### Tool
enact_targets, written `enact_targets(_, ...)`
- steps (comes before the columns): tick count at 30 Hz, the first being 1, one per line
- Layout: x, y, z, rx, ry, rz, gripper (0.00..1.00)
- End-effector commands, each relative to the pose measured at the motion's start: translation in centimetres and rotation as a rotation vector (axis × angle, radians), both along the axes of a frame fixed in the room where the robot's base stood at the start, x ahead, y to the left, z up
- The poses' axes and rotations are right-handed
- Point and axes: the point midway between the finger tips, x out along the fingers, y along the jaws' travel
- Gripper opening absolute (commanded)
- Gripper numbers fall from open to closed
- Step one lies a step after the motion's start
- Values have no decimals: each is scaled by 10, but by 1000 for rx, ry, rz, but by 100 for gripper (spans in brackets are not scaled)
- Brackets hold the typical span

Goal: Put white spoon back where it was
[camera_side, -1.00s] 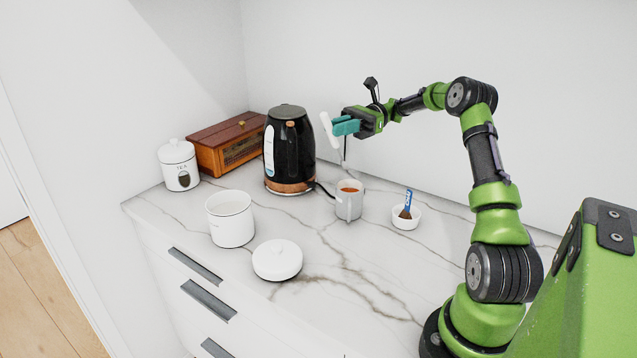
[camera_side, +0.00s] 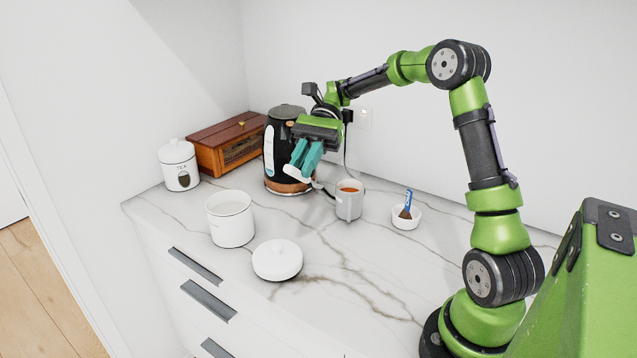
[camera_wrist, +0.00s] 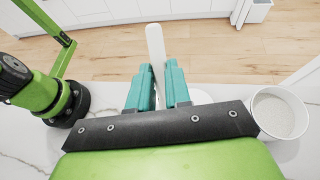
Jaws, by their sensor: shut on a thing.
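My gripper (camera_side: 301,168) has teal fingers and is shut on the white spoon (camera_side: 325,188). It holds the spoon above the counter, tilted, in front of the black kettle and just left of the grey mug (camera_side: 349,206) of brown drink. In the wrist view, the spoon (camera_wrist: 155,42) sticks out beyond the fingers (camera_wrist: 158,72). The open white canister (camera_side: 231,228) stands lower left of the gripper. It also shows at the right of the wrist view (camera_wrist: 258,118), with pale contents. The spoon's middle is hidden by the fingers.
A white lid (camera_side: 277,262) lies on the marble counter (camera_side: 350,290). The black kettle (camera_side: 290,135), a wooden box (camera_side: 225,150) and a lidded tea jar (camera_side: 178,168) stand at the back left. A small white bowl (camera_side: 406,222) holds a blue-handled brush (camera_side: 407,202).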

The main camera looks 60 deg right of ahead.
Motion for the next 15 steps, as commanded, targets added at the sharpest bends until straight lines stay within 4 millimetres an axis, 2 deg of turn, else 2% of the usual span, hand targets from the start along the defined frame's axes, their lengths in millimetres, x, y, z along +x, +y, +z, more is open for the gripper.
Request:
enact_targets(1, -16, 19, -12, -39, -5, 91, 0)
enact_targets(3, -40, 37, -30, -95, -25, 226, 0)
enact_targets(7, -88, 54, -66, -195, -88, 513, 0)
enact_targets(10, -125, 50, -93, -270, -170, 773, 0)
enact_targets(12, -147, 41, -110, -314, -242, 954, 0)
enact_targets(15, -166, 26, -128, -359, -344, 1143, 0)
